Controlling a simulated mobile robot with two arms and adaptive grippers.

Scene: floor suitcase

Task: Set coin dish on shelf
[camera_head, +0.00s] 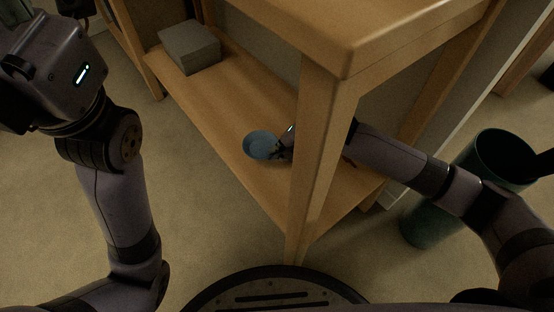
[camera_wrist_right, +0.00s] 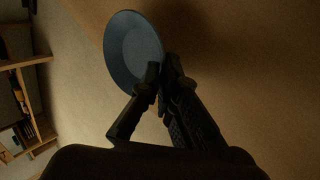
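The coin dish (camera_head: 260,144) is a small round blue dish at the lower wooden shelf (camera_head: 235,98), near its front edge. My right gripper (camera_head: 281,150) reaches in behind the front table leg and meets the dish's right rim. In the right wrist view the fingers (camera_wrist_right: 160,78) close on the rim of the dish (camera_wrist_right: 132,46). I cannot tell whether the dish touches the shelf board or is held just above it. My left arm is at the left of the head view; its gripper's fingers do not show.
A grey box (camera_head: 189,47) sits at the far left end of the lower shelf. The wooden front leg (camera_head: 318,150) stands between my head camera and my right forearm. A dark green bin (camera_head: 489,172) stands on the floor at right. The shelf between box and dish is clear.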

